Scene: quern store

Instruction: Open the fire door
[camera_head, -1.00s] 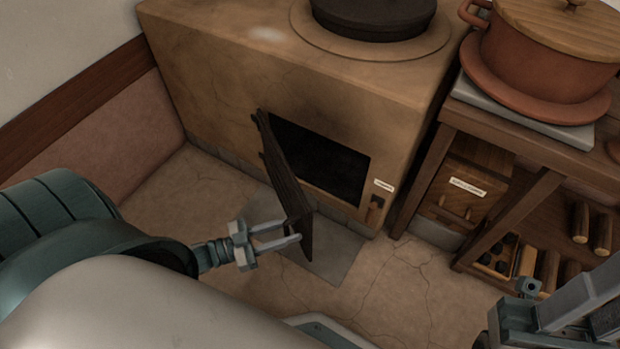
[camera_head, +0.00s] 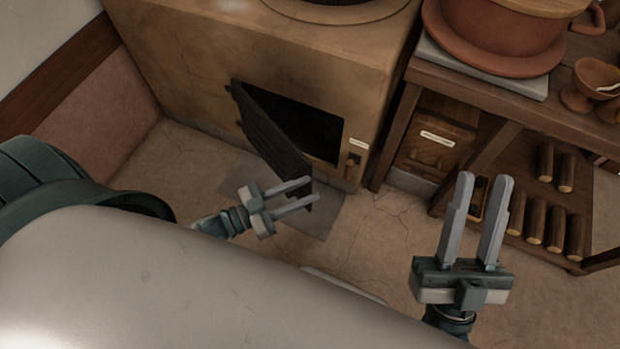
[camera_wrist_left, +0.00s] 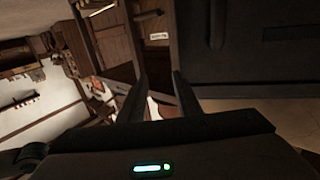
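The fire door (camera_head: 268,135) is a dark panel hinged at its left on the front of the tan stove. It stands partly open, its free edge swung out from the dark firebox opening (camera_head: 312,128). My left gripper (camera_head: 308,190) is at the door's lower free edge, fingers apart. In the left wrist view, a dark panel (camera_wrist_left: 255,55), apparently the door, lies right of the spread fingers (camera_wrist_left: 160,85); nothing shows held between them. Contact cannot be told. My right gripper (camera_head: 478,182) is open and empty, away from the stove at right.
A wooden bench (camera_head: 485,95) stands right of the stove, carrying a clay pot (camera_head: 495,30) and cups. Below are a labelled wooden box (camera_head: 435,145) and several logs (camera_head: 535,222). A grey floor slab (camera_head: 325,215) lies before the firebox. The floor between my grippers is clear.

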